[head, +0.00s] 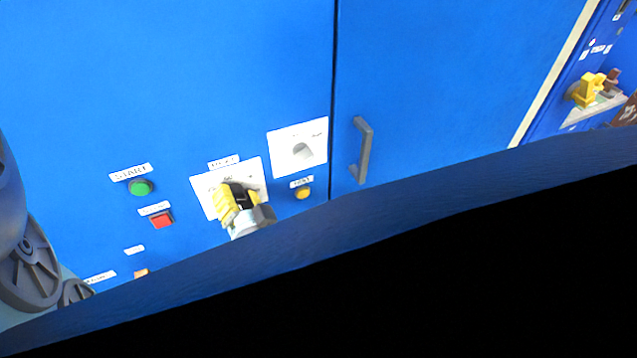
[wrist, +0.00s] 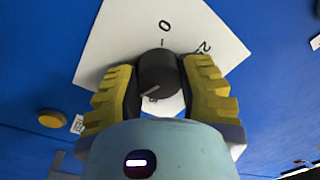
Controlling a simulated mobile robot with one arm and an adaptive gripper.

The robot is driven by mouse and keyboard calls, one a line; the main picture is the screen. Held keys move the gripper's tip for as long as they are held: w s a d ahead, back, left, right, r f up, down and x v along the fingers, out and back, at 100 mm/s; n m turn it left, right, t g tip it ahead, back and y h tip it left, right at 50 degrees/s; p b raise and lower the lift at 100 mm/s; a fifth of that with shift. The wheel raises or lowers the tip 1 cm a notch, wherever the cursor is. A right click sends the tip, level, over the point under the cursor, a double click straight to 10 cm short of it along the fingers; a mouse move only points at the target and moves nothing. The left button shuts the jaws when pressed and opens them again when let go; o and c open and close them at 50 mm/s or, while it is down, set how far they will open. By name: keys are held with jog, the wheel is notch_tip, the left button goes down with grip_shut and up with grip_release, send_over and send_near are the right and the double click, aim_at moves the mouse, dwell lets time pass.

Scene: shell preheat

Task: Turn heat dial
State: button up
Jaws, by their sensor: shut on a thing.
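The heat dial is a dark round knob (wrist: 158,76) on a white scale plate (wrist: 110,42) fixed to the blue cabinet front. In the wrist view a "0" and a "25" show on the plate, and a light pointer line on the knob points down and to the left, away from the "0". My gripper (wrist: 160,88) has its yellow-ridged, dark-padded fingers on both sides of the knob and is shut on it.
Left of the dial are a green button (head: 141,187) and a red button (head: 161,220). Right of it are another white plate with a grey knob (head: 303,151), a yellow button (head: 303,193) and a grey door handle (head: 363,150). A yellow fixture (head: 588,90) stands far right.

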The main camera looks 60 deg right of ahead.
aim_at(223, 151)
jog(key=shift+m, duration=0.5)
dwell(0.8)
jog(key=o, duration=1.2)
jog(key=shift+d, duration=0.1)
jog(key=shift+s+r, duration=0.1)
jog(key=shift+r, duration=4.85)
jog(key=shift+o, duration=0.5)
